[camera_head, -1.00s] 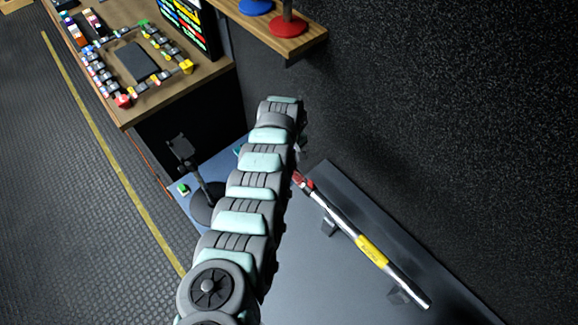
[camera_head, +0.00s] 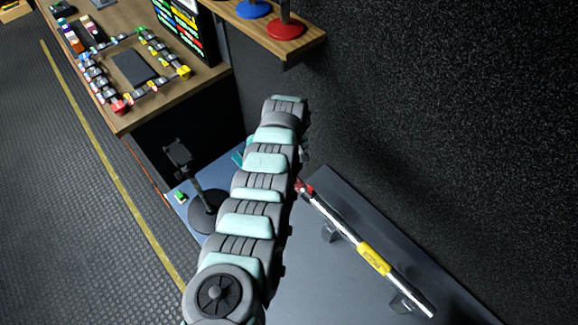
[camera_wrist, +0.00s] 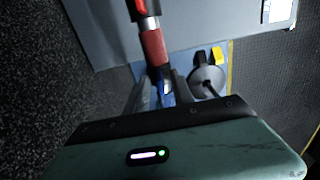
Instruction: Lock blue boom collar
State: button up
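A boom pole (camera_head: 340,229) lies at a slant on supports over the grey surface, with a yellow labelled band (camera_head: 373,258) near its lower end. A red collar (camera_head: 305,187) shows on its upper part, partly behind my arm. In the wrist view the red collar (camera_wrist: 154,47) is ahead of my gripper (camera_wrist: 163,92). A small blue part, seemingly the blue collar (camera_wrist: 167,90), shows between my two fingers, mostly hidden. I cannot tell whether the fingers touch it. In the head view my arm hides the fingers.
A black stand (camera_head: 207,205) on a round base is on the blue mat (camera_head: 230,163), close beside my fingers in the wrist view. A green button (camera_head: 180,197) is on the mat's left. A control desk (camera_head: 165,94) and a shelf (camera_head: 250,38) are behind. A dark wall is at the right.

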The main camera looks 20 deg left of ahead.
notch_tip(320, 180, up, 11)
dwell(0.7)
dwell(0.4)
